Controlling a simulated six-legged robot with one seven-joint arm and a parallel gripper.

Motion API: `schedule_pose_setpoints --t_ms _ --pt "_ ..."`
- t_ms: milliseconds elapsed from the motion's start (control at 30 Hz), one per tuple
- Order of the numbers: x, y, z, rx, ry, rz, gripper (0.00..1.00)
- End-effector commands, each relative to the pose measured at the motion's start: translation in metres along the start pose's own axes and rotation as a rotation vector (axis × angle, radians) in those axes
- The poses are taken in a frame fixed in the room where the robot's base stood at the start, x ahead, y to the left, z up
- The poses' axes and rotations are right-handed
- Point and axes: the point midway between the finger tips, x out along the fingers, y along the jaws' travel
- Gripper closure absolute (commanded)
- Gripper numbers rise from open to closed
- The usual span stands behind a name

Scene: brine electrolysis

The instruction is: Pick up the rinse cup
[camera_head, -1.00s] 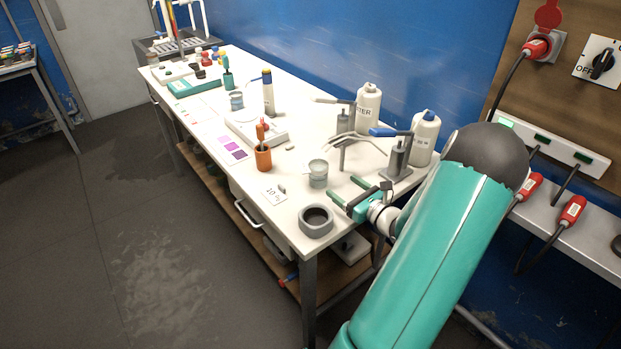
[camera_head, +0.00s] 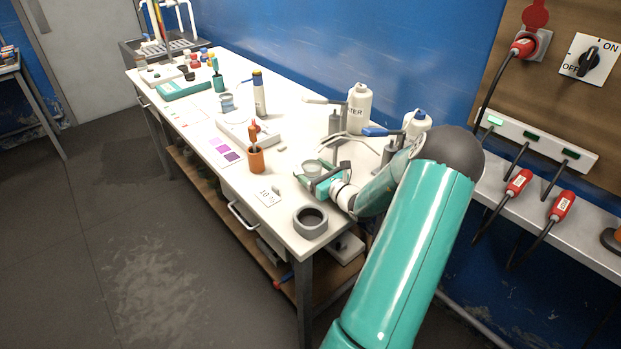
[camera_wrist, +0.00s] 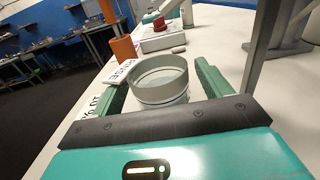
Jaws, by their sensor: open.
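The rinse cup is a small translucent grey-green cup (camera_head: 312,168) standing upright on the white bench. In the wrist view the cup (camera_wrist: 160,80) stands between the two green fingers, with a card lettered like "RINSE" (camera_wrist: 121,72) just left of it. My gripper (camera_head: 318,174) is open around the cup at bench height. I cannot tell whether either finger touches. The cup's lower front is hidden by the gripper's dark front edge.
A grey round holder (camera_head: 310,222) stands at the bench's near corner. A clamp stand (camera_head: 333,128), white bottles (camera_head: 359,108) and a blue wall stand behind. A white card (camera_head: 268,197) lies nearby.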

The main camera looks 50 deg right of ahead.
Motion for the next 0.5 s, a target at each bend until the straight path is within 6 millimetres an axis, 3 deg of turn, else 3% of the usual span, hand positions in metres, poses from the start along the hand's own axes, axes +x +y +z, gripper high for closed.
schedule_pose_setpoints --t_ms 133,367,500 --pt "0.021 0.000 0.000 0.000 0.000 -0.001 0.23" --pt "0.024 0.000 0.000 0.000 0.001 -0.001 0.23" --pt "0.024 0.000 0.000 0.000 0.001 -0.001 0.46"
